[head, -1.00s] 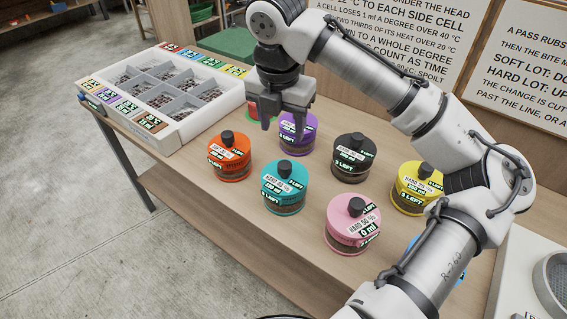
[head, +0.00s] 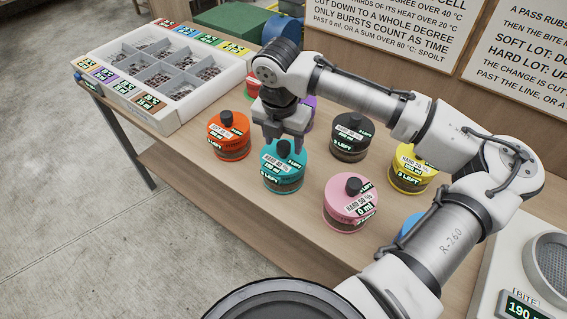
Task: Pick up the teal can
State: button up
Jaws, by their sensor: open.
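The teal can (head: 284,178) stands upright on the wooden bench, with a dark knob on its lid and white labels reading "HARD" and "LEFT". My gripper (head: 284,143) is open, pointing down just over the back of the teal can's lid. One finger is near the lid's knob; I cannot tell whether it touches. The gripper partly hides the purple can (head: 309,112) behind it.
Close by stand an orange can (head: 229,138), a pink can (head: 350,204), a black can (head: 351,137) and a yellow can (head: 411,170). A white compartment tray (head: 203,92) is at the bench's left end. A machine (head: 522,262) is at the right.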

jog(key=shift+w+f, duration=0.15)
jog(key=shift+f, duration=1.05)
grip_shut()
jog(key=shift+r, duration=0.1)
